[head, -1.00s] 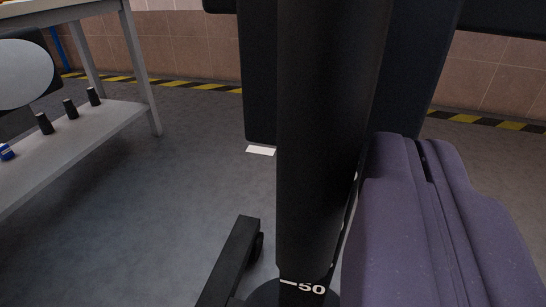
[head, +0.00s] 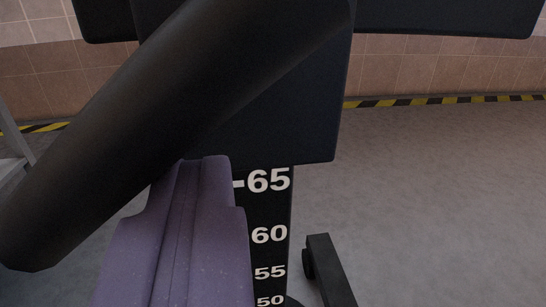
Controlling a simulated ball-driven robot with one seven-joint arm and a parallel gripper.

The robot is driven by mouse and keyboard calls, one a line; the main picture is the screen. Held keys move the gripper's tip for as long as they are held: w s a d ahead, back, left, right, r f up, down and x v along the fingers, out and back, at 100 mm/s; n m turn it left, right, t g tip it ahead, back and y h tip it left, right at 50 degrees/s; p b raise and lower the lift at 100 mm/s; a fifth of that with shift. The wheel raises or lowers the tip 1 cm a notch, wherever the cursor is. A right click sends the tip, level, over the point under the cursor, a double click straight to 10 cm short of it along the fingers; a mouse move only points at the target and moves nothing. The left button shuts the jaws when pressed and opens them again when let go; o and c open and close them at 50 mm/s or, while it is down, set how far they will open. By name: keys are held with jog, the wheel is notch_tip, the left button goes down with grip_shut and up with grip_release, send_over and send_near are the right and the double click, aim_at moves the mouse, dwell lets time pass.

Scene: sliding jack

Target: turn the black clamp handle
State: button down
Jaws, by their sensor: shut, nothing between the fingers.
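The black clamp handle (head: 170,115) is a thick dark bar close to the camera. It slants from the top centre down to the lower left, where its rounded end hangs free. My gripper (head: 203,168) is the purple pair of fingers at the lower left of centre, shut and empty. Its tips lie along the handle's lower edge, and I cannot tell whether they touch it. Behind stands the jack's black column (head: 267,215) with white marks 65, 60, 55 and 50. The handle's upper end runs out of the picture.
A large dark panel (head: 290,110) hangs behind the handle. A black foot (head: 328,268) with a caster stands at the lower right. A grey table edge (head: 14,160) shows at far left. Grey floor (head: 440,200) is clear on the right, up to a tiled wall.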

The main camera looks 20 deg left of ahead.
jog(key=shift+s+a+r, duration=0.55)
jog(key=shift+a+r, duration=0.2)
jog(key=shift+a, duration=0.15)
jog(key=d+f+p+v, duration=0.1)
jog(key=p+v, duration=0.1)
jog(key=v, duration=0.6)
jog(key=shift+w, duration=0.25)
